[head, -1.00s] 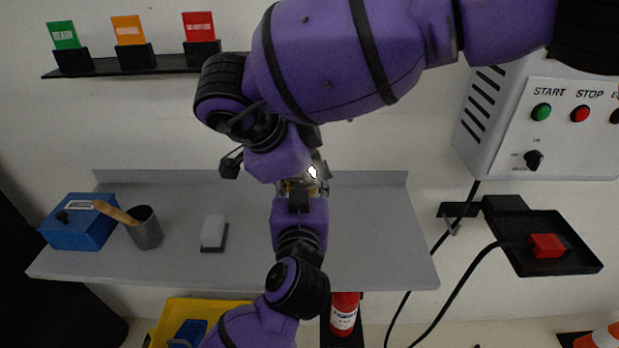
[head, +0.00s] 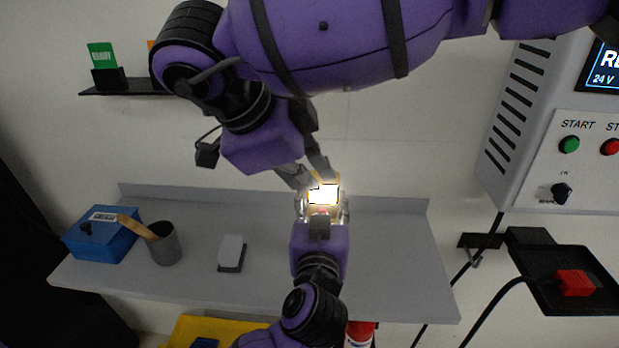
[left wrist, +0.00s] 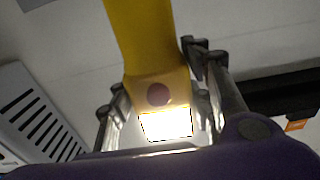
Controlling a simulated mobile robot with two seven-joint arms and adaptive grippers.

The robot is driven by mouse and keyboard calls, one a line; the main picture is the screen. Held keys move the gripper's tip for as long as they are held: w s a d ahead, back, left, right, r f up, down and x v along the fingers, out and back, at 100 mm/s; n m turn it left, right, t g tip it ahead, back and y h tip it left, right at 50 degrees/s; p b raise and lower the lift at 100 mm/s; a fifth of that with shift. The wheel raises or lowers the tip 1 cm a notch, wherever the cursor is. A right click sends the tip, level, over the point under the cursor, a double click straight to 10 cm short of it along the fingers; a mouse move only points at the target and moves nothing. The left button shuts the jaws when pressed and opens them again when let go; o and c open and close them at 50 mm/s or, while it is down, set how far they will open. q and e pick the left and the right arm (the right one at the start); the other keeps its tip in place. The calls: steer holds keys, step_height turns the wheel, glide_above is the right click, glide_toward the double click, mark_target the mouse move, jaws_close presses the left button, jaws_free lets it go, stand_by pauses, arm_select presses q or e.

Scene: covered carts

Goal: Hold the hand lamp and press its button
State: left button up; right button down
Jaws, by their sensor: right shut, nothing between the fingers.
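The hand lamp (head: 323,194) is yellow with a bright white lit panel, held up over the grey shelf. My left gripper (head: 322,207) comes up from below with its fingers on either side of the lamp. In the left wrist view the lamp's yellow body (left wrist: 148,40) stands between the fingers, with a dark round button (left wrist: 159,95) above the glowing panel (left wrist: 166,125). The button is uncovered there. My right gripper (head: 311,178) comes down from above, shut and empty, its fingertips close to the lamp's upper part. I cannot tell whether they touch it.
The grey shelf (head: 390,250) holds a blue box (head: 105,240), a grey cup (head: 166,248) with a wooden handle in it, and a small light block (head: 231,250). A control cabinet (head: 545,155) and a black tray with a red block (head: 574,283) are at the right.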

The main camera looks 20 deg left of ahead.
arm_select(q)
steer(key=o, duration=0.5)
steer(key=shift+o, duration=0.2)
steer(key=shift+s, duration=0.1)
steer(key=v, duration=1.2)
